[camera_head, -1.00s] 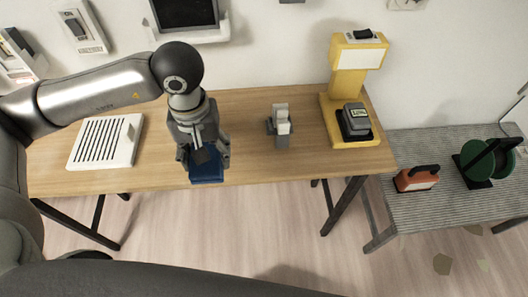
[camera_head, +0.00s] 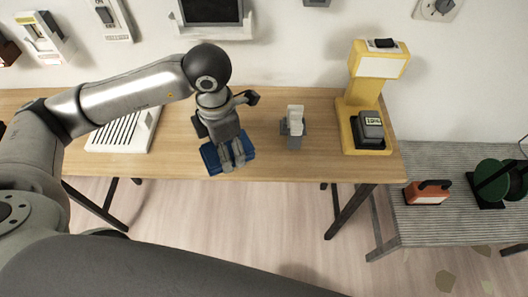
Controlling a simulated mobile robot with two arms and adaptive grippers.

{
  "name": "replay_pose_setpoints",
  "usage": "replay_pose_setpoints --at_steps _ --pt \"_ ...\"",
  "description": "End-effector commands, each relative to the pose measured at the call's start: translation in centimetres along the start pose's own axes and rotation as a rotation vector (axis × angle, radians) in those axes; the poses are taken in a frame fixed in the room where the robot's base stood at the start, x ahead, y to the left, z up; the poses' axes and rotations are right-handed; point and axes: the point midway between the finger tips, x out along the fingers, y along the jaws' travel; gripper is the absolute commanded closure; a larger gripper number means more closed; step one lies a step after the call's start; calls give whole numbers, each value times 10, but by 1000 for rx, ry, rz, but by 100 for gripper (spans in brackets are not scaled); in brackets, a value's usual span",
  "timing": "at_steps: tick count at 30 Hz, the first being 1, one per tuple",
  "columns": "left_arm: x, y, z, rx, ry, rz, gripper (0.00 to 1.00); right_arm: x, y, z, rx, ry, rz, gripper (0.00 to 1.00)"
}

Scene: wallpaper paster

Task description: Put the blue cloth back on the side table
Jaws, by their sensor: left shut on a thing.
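The blue cloth (camera_head: 209,158), a folded dark blue block shape, is at the front edge of the wooden table, at my left gripper. My left gripper (camera_head: 234,160) points down and is shut on the cloth, whose blue edges show on both sides of the fingers. I cannot tell whether the cloth still touches the wood. The grey striped side table (camera_head: 415,222) stands lower, at the right. My right gripper is not in view.
On the wooden table (camera_head: 300,165) stand a white slotted board (camera_head: 140,135), a small grey-and-white device (camera_head: 295,128) and a yellow stand (camera_head: 365,85). The side table holds a red-handled tool (camera_head: 427,193) and a green reel (camera_head: 492,180). Its front left is clear.

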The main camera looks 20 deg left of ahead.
Motion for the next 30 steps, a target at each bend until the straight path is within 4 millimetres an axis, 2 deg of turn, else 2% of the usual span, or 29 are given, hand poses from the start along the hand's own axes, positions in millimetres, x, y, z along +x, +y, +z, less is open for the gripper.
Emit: replay_pose_setpoints --at_steps 17,30 --pt "8 7 -3 -1200 2 0 65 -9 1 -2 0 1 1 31" --pt "16 13 -9 -2117 9 8 65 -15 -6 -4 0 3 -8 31"
